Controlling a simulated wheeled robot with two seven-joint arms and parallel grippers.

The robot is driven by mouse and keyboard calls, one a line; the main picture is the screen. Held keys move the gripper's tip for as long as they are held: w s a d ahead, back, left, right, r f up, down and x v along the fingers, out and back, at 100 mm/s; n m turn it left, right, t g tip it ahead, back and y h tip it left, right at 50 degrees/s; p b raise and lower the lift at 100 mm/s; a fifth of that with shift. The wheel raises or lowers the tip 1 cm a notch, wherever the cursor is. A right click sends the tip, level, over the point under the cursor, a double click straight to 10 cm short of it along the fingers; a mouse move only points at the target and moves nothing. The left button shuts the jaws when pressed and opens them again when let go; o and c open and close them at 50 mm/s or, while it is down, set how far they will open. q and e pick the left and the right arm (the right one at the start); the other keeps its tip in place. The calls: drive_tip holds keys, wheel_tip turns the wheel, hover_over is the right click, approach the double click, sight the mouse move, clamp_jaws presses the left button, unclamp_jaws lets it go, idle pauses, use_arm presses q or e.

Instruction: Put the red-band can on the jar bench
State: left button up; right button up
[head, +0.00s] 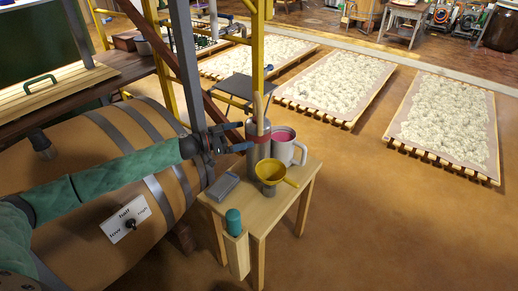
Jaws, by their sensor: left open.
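A tall grey can (258,155) with a red band near its top stands at the back of a small light wooden table (227,207). A wooden handle or stick rises above it. My left gripper (243,140) comes in from the left at the height of the band, close beside the can. It is open; I cannot tell whether its fingers touch or straddle the can. I cannot tell which surface is the jar bench. My right gripper is not in view.
A grey mug (290,148) with pink contents and a yellow funnel (271,173) crowd the can. A grey tray (222,186) and a teal-topped post (235,250) are in front. A large barrel (90,235) and yellow posts (257,60) stand near.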

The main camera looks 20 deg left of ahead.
sight(258, 131)
use_arm(q)
drive_tip(key=x, duration=0.5)
drive_tip(key=shift+s+d+r+p, duration=0.1)
drive_tip(key=shift+d+r+p, duration=0.05)
drive_tip(key=shift+d+p, duration=0.2)
drive_tip(key=shift+w+d, duration=0.3)
drive_tip(key=shift+d, duration=0.05)
drive_tip(key=c, duration=1.8)
drive_tip(key=shift+c, duration=0.8)
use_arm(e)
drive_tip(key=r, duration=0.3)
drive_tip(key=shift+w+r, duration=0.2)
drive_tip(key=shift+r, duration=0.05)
use_arm(q)
drive_tip(key=shift+r, duration=0.15)
